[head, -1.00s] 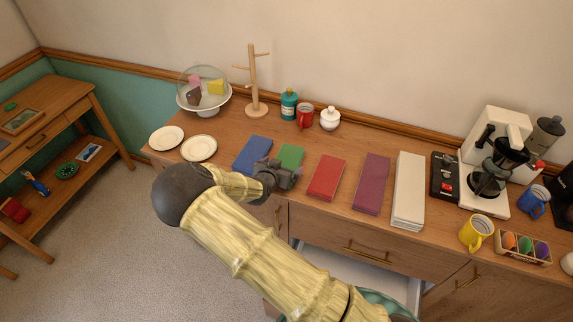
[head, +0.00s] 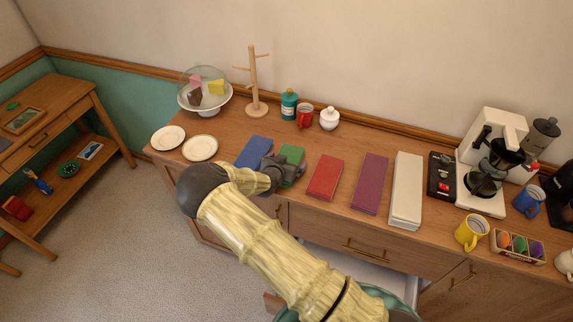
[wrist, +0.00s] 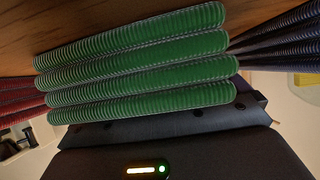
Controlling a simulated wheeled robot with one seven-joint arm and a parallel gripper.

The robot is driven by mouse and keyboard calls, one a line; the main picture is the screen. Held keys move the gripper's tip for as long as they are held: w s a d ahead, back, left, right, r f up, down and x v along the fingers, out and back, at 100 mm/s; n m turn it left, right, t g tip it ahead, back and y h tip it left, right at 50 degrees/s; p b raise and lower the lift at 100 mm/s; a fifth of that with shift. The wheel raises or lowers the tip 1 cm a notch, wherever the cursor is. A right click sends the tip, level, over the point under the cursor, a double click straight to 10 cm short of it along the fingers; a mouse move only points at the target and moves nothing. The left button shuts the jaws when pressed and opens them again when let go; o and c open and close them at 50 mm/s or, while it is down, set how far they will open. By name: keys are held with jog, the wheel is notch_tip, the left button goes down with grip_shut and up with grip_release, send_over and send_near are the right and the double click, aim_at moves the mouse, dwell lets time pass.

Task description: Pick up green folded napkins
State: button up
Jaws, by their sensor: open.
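The green folded napkins (head: 291,153) lie in a stack on the wooden counter, between blue and red stacks. My gripper (head: 285,174) is at their near end in the head view and covers part of them. In the wrist view the green napkins (wrist: 140,62) fill the middle, very close, their several folded layers edge-on. The dark gripper body shows below them there. The jaws are open; the fingertips are hard to make out, and I cannot tell whether they touch the napkins.
Blue napkins (head: 253,151) lie close on the left and red napkins (head: 325,178) on the right. Purple napkins (head: 369,183) and a white stack (head: 406,190) lie farther right. Plates (head: 200,147) are at left. A drawer (head: 345,266) stands open below the counter.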

jog(key=c, duration=1)
jog(key=shift+r, duration=0.15)
notch_tip(320, 180, up, 10)
jog(key=shift+f+b, duration=0.1)
jog(key=shift+b, duration=1.1)
